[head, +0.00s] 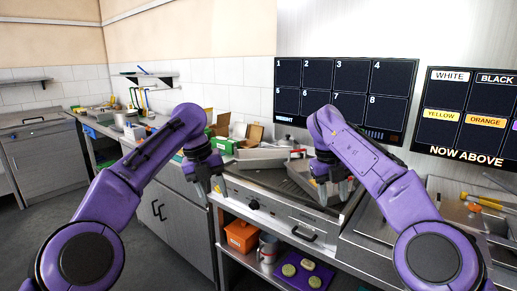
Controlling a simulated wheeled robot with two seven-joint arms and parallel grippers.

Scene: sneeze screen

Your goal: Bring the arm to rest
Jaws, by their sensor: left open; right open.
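My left arm (118,190) is purple and bends up from the lower left, with its gripper (211,191) pointing down in front of the counter's front edge. The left gripper is open and nothing shows between its fingers. My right arm (375,170) comes from the lower right, and its gripper (334,193) points down over the flat appliance on the counter. The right gripper is open and appears empty. Whether its fingertips touch the surface is hard to tell.
A metal counter (180,185) runs across, with cardboard boxes (248,135) behind my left gripper. Below are an orange bin (241,236), a metal pot (268,248) and a purple tray (289,283) with round greenish items. Dark screens (345,90) hang behind. The floor at left is clear.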

